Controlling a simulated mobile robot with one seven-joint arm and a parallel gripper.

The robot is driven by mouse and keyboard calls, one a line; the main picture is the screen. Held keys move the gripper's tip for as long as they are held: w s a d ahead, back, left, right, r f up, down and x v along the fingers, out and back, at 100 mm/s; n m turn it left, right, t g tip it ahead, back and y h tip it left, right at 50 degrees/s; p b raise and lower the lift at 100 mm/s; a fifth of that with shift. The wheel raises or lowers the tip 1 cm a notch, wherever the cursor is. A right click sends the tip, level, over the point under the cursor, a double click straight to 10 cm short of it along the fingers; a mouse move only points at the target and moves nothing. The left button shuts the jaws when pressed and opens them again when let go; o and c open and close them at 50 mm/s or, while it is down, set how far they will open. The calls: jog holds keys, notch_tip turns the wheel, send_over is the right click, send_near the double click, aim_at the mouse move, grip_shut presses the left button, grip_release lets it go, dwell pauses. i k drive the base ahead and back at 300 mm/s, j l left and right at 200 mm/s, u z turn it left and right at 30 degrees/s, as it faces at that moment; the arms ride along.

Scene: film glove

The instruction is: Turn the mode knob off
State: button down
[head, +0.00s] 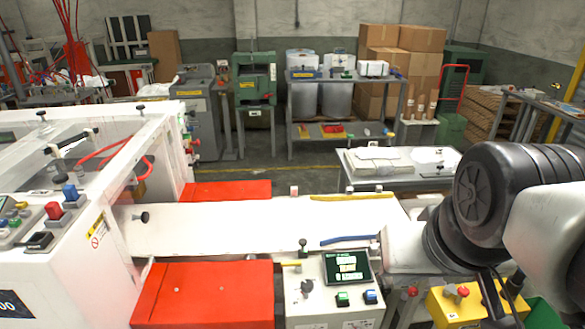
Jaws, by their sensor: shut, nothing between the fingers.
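A white control panel (320,310) stands at the bottom centre. It carries a dark round knob (307,286), which may be the mode knob; its label and the way it points are too small to read. To the right of the knob are a small lit screen (347,267), a green button (342,299) and a blue button (371,297). Another dark knob (303,246) stands up behind the panel. My arm shows at the right edge, with its black joint and white link well right of the panel. My gripper is not visible.
Red covers (205,295) lie left of the panel. A white machine (60,265) with more buttons fills the left. A yellow box (470,305) with red knobs is at the bottom right. A white bed (235,225) runs behind the panel. Shelves and cardboard boxes (400,50) stand far back.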

aim_at(307, 285)
jog(key=u, duration=0.4)
jog(key=j+z, duration=0.15)
jog(key=z, duration=0.45)
jog(key=l+z, duration=0.15)
jog(key=z, duration=0.55)
jog(key=j, duration=1.15)
jog(key=k, duration=0.1)
